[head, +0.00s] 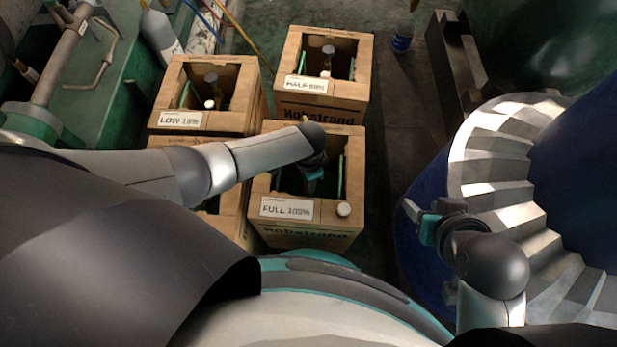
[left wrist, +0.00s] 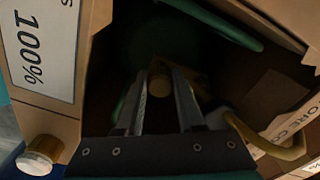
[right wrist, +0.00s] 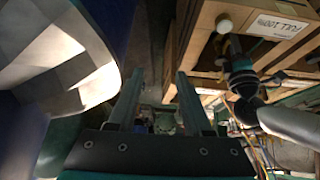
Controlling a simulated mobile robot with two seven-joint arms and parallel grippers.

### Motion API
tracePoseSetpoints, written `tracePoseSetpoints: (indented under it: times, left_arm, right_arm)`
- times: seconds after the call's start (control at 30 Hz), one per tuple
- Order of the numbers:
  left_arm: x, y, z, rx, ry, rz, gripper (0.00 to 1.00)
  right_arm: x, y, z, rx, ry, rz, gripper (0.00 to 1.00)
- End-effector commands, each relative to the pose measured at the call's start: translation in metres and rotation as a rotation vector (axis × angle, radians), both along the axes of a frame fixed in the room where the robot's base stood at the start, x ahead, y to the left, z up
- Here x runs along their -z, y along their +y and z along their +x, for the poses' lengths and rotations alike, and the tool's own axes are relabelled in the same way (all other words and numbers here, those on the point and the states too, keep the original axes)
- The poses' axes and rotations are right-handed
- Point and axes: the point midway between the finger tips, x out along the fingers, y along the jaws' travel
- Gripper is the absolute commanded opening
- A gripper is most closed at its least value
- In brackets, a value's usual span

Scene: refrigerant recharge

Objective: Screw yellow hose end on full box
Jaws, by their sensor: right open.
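The full box (head: 304,228) is an open cardboard box labelled FULL 100%, in the middle of the head view. My left gripper (left wrist: 160,84) reaches down into it, fingers a little apart. A small round tan fitting (left wrist: 160,80) shows between or just beyond the fingertips; I cannot tell whether they grip it. A yellow hose (left wrist: 262,142) curves beside the right finger in the left wrist view, and its end runs behind the gripper, hidden. My right gripper (right wrist: 160,78) is open and empty, right of the box in the head view (head: 428,222).
A white round cap (head: 344,209) sits on the full box's front corner. Boxes labelled LOW (head: 180,121) and HALF (head: 322,88) stand behind, with another box under my left arm. A large blue body with a ribbed metal ring (head: 490,150) stands at right. A dark floor strip (head: 392,150) is clear.

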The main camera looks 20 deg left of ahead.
Motion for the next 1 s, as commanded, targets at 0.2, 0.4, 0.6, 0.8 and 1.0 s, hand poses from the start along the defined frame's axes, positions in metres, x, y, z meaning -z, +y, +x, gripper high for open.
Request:
tracePoseSetpoints:
  times: [0.2, 0.4, 0.6, 0.8, 1.0]
  left_arm:
    - [0.001, 0.0, -0.001, -0.008, 0.001, -0.001, 0.62]
    - [0.0, 0.0, 0.0, -0.01, 0.0, 0.0, 0.72]
    - [0.0, 0.0, 0.0, -0.01, 0.001, 0.001, 0.72]
    - [-0.007, 0.0, 0.0, -0.01, 0.0, 0.0, 0.72]
    - [-0.034, 0.0, 0.0, -0.01, 0.0, 0.0, 0.72]
  right_arm:
    - [0.0, 0.0, 0.0, 0.0, 0.0, 0.0, 0.5]
    - [0.0, 0.0, 0.0, 0.0, 0.0, 0.0, 0.5]
    - [-0.001, -0.001, -0.001, 0.001, 0.004, -0.002, 0.5]
    - [-0.002, -0.008, -0.008, 0.014, 0.064, -0.026, 0.5]
    - [0.021, -0.021, -0.02, 0.036, 0.201, -0.067, 0.5]
